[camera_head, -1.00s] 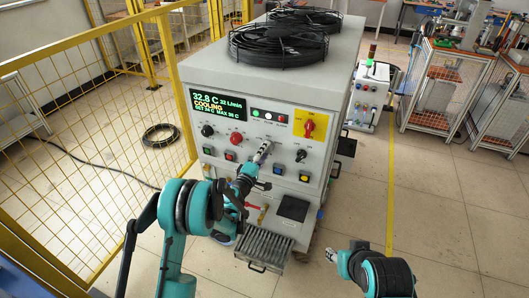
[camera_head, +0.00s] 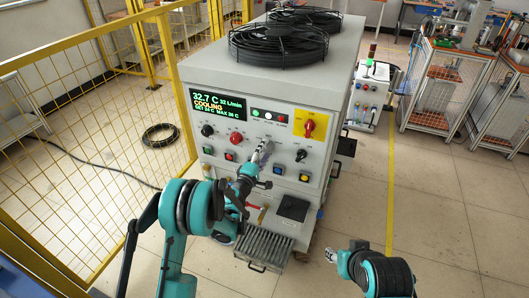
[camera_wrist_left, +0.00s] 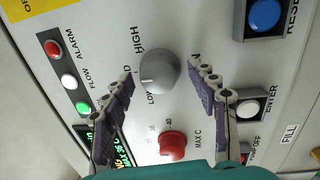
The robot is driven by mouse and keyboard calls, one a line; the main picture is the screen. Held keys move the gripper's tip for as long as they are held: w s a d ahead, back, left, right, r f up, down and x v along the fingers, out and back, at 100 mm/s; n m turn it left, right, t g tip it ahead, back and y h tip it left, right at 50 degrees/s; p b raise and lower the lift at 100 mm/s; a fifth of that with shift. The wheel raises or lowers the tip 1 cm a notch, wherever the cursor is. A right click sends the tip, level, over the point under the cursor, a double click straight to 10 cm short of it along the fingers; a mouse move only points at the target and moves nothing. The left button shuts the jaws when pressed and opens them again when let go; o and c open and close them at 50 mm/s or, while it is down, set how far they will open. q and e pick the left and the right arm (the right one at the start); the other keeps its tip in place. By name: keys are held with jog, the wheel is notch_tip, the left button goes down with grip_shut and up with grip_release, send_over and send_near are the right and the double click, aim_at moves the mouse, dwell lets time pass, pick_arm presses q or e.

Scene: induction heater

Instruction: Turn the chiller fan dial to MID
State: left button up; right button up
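The grey chiller fan dial (camera_wrist_left: 157,72) shows in the left wrist view, with HIGH and LOW lettering beside it. Its white mark points left in that view, between those two words. In the head view my left gripper (camera_head: 263,151) is in front of the panel and hides the dial. My right gripper (camera_head: 332,255) is low at the right, away from the machine; its fingers are too small to judge.
The heater's panel has a red knob (camera_head: 236,139), a black knob (camera_head: 207,130) and another black knob (camera_head: 300,155) near the dial. A display (camera_head: 218,104) reads COOLING. A yellow fence (camera_head: 100,130) stands left; the floor at right (camera_head: 440,200) is clear.

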pick_arm(q)
jog(key=shift+s, duration=0.1)
jog(key=v, duration=0.7)
jog(key=shift+s, duration=0.15)
dwell(0.4)
jog(key=s+d+r+m+g, duration=0.2)
jog(key=s+r+m+g, duration=0.3)
jog(key=s+r+m, duration=0.5)
jog(key=s+a+f+m+g+y, duration=0.1)
jog(key=s+a, duration=0.3)
jog(key=s, duration=0.5)
jog(key=s+a+f+m+g+y, duration=0.1)
jog(key=s+a+g+y, duration=0.1)
jog(key=s+a, duration=0.3)
jog(key=s+a+f+m+g+y, duration=0.1)
jog(key=s+a+y, duration=0.3)
jog(key=s, duration=0.9)
jog(key=shift+a+f+m+g, duration=0.2)
jog(key=shift+f+m+g, duration=0.15)
jog(key=shift+m+g, duration=0.3)
